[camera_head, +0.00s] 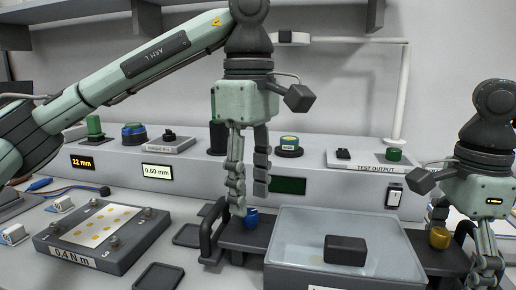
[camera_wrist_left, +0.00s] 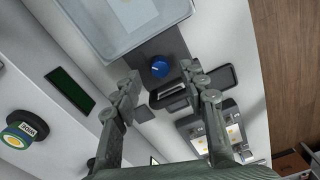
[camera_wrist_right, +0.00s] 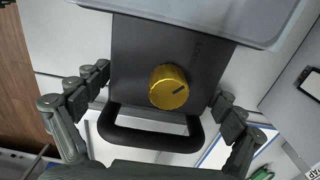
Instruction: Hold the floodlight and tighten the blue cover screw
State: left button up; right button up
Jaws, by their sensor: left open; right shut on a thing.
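The floodlight (camera_head: 375,222) is a grey box with a clear window, lying on the bench with a dark block inside. Dark end plates with handles flank it. The blue cover screw (camera_head: 252,217) is a round knob on the left plate; it also shows in the left wrist view (camera_wrist_left: 160,66). My left gripper (camera_head: 249,197) is open and empty, pointing down above the blue screw, its fingers on either side. A gold screw (camera_wrist_right: 169,87) sits on the right plate. My right gripper (camera_head: 463,240) is shut on the floodlight's right handle (camera_wrist_right: 150,141), fingers at its two sides.
A torque plate (camera_head: 58,257) marked 0.4 N m lies at the left, with small dark trays (camera_head: 158,277) beside it. A console with displays, knobs and a TEST OUTPUT panel (camera_head: 368,168) runs behind the floodlight. A white lamp post (camera_head: 402,95) stands at the back right.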

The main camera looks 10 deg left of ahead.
aim_at(250, 212)
pick_arm(q)
notch_tip(250, 212, up, 10)
jog(key=shift+f, duration=0.25)
dwell(0.9)
pick_arm(e)
jog(key=o, duration=0.8)
jog(key=shift+r, duration=0.1)
jog(key=shift+c, duration=0.2)
